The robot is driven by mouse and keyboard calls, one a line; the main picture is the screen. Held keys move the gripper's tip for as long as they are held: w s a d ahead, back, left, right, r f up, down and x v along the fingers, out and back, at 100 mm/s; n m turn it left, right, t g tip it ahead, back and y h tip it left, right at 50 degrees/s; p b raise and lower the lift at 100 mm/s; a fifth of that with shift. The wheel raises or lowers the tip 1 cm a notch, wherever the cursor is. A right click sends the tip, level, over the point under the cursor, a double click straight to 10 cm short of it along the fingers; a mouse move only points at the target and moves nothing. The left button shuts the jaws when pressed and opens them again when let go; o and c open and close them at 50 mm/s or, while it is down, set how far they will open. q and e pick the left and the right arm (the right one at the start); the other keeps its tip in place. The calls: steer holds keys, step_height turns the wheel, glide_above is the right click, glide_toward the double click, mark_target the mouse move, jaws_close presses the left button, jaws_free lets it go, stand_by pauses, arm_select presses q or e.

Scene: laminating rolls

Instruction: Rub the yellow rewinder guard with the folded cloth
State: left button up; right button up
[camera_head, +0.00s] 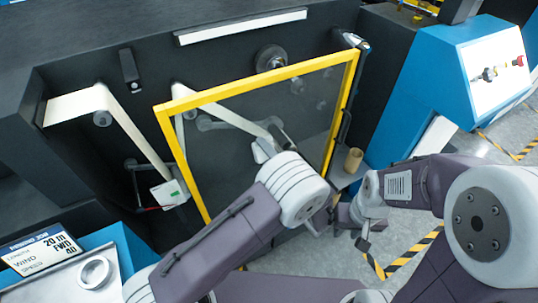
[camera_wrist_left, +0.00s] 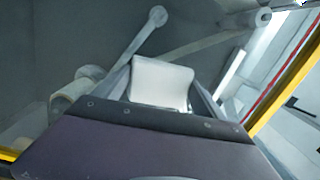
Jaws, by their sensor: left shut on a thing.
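The yellow rewinder guard (camera_head: 258,86) is a yellow frame around a dark see-through panel, tilted in front of the machine in the head view. Its yellow edge also shows in the left wrist view (camera_wrist_left: 288,82). My left gripper (camera_head: 270,146) is in front of the panel's lower middle, shut on the white folded cloth (camera_head: 260,152). The cloth sticks out between the fingers in the left wrist view (camera_wrist_left: 160,82). I cannot tell whether it touches the panel. My right gripper (camera_head: 338,234) is low, right of the guard, with its fingers apart and empty.
Behind the guard are rollers (camera_head: 270,58) and a white web (camera_head: 130,130). A brown cardboard core (camera_head: 353,160) stands on a small shelf right of the guard. A blue console (camera_head: 460,75) stands at right, a display (camera_head: 45,248) at lower left. Striped tape marks the floor (camera_head: 412,255).

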mark_target(231, 155)
arm_select(q)
steer(key=shift+s+a+f, duration=0.1)
steer(key=shift+s+a, duration=0.35)
steer(key=shift+a, duration=0.3)
steer(key=shift+s+a, duration=0.2)
steer(key=shift+a, duration=0.1)
steer(key=shift+s+a+f, duration=0.1)
steer(key=shift+s+a, duration=0.4)
steer(key=shift+a, duration=0.35)
steer(key=shift+s+a, duration=0.4)
steer(key=shift+a, duration=0.15)
steer(key=shift+s+a+b, duration=0.2)
steer(key=shift+a+b, duration=0.1)
steer(key=shift+b, duration=0.1)
steer(key=shift+s+a, duration=0.45)
steer(key=shift+a, duration=0.2)
steer(key=shift+s+a, duration=0.4)
steer(key=shift+a, duration=0.2)
steer(key=shift+d+r+p, duration=0.1)
steer(key=shift+r+p, duration=0.35)
steer(key=shift+r, duration=0.7)
steer(key=shift+f, duration=0.1)
